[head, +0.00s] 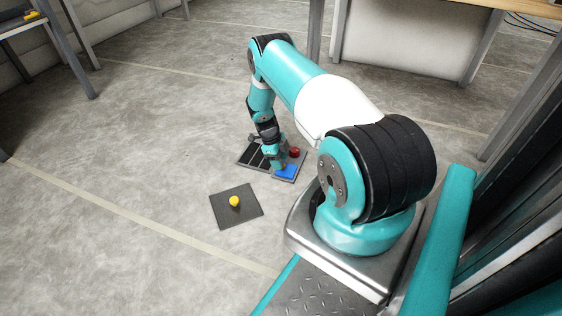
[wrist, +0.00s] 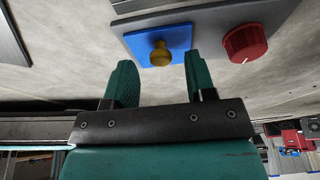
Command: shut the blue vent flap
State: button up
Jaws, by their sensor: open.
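The blue vent flap (head: 287,172) is at the near right part of a grey floor panel (head: 284,179). In the wrist view the flap (wrist: 140,43) looks like a flat blue plate with a brass-yellow knob (wrist: 161,54) on it. Dark slots (head: 254,157) show on the panel beside the flap in the head view. My gripper (head: 276,166) points down over the panel by the flap. In the wrist view my gripper (wrist: 160,78) is open, with its green fingers apart and the knob just ahead of the gap between them. Whether the fingers touch the flap cannot be told.
A red knob (head: 294,152) stands on the panel next to the flap; it also shows in the wrist view (wrist: 245,43). A dark square plate (head: 222,211) with a yellow knob (head: 234,201) lies in front. Open concrete floor (head: 130,130) is to the left.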

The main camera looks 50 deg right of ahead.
jog(key=p+v, duration=0.7)
jog(key=v, duration=0.8)
jog(key=shift+r, duration=0.35)
